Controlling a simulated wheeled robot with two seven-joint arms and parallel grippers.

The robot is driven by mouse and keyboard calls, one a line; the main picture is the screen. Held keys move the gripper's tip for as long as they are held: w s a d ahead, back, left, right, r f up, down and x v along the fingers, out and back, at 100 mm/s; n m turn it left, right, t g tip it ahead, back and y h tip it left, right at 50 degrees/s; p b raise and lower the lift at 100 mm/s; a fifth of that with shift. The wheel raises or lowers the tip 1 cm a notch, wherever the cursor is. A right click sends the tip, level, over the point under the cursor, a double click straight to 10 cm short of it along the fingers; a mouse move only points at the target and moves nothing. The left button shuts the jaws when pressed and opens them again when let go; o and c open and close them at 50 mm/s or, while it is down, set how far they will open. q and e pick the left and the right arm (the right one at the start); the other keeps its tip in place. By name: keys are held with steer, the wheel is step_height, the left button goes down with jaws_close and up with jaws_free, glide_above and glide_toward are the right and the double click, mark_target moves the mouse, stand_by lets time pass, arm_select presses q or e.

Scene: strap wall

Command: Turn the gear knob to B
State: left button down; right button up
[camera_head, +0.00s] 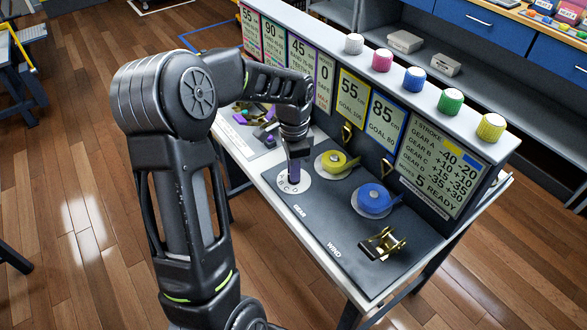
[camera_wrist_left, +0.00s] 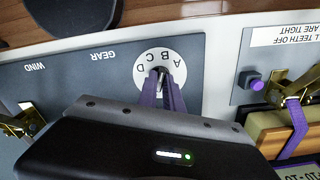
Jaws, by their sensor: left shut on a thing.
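The gear dial (camera_head: 306,184) is a round white plate marked A to D on the dark panel, above the word GEAR in the head view. It also shows in the wrist view (camera_wrist_left: 178,70), with its letters upside down. My left gripper (camera_head: 293,178) points down over the dial. In the wrist view its purple fingers (camera_wrist_left: 160,76) are closed around the small gear knob at the dial's centre. The fingers hide most of the knob, so I cannot tell which letter it points to. My right gripper is in neither view.
A yellow strap roll (camera_head: 337,163) and a blue strap roll (camera_head: 374,199) lie right of the dial. A brass ratchet (camera_head: 382,243) sits near WIND. The upright sign board (camera_head: 440,165) stands behind, with several coloured knobs (camera_head: 413,79) on top.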

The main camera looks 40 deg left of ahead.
arm_select(q)
steer(key=c, duration=1.5)
jaws_free()
step_height(320, 180, up, 8)
steer(key=shift+f+b, duration=0.1)
steer(key=shift+b, duration=0.35)
steer(key=shift+c, duration=0.5)
